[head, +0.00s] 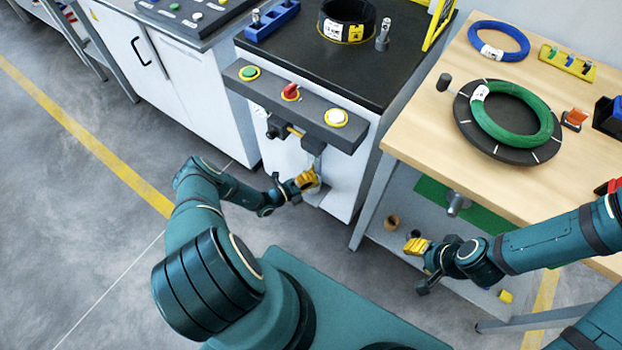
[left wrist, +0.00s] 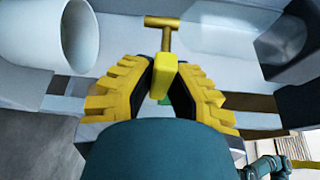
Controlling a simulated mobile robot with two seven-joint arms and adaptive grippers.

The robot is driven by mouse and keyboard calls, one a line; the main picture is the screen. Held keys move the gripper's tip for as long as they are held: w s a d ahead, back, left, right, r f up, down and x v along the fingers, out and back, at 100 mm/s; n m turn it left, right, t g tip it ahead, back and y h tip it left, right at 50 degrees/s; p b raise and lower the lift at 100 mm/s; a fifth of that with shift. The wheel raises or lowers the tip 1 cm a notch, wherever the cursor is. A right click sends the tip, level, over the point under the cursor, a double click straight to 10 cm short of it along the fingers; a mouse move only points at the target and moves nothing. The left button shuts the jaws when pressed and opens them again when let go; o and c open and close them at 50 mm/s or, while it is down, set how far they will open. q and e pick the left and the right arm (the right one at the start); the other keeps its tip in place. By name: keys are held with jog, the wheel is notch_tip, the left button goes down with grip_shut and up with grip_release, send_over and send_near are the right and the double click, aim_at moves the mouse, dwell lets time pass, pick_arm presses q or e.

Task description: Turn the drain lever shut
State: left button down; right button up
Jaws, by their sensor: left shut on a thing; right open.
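The drain lever (left wrist: 163,80) has a yellow grip on a brass T-shaped stem (left wrist: 163,22). In the left wrist view its grip sits between the ridged yellow fingers of my left gripper (left wrist: 160,92), which are shut on it. In the head view my left gripper (head: 308,179) is low at the front of the white cabinet (head: 345,180), below its button bar. The lever cannot be made out there behind the fingers. My right gripper (head: 416,246) is open and empty, in front of the wooden table's lower shelf.
A pale cylinder (left wrist: 45,35) is close to my left gripper. The grey button bar (head: 290,108) juts out above it. The wooden table (head: 425,140) stands to the right, with a green coil (head: 548,128) on a dark disc. Open floor lies to the left.

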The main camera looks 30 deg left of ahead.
pick_arm(q)
jog(key=shift+w+r+n, duration=0.1)
jog(key=shift+r+n, duration=0.1)
jog(key=shift+n, duration=0.2)
jog(key=c, duration=0.9)
grip_release()
jog(key=shift+c, duration=0.2)
jog(key=v, duration=1.2)
jog(key=shift+f, duration=0.25)
jog(key=shift+d, duration=0.1)
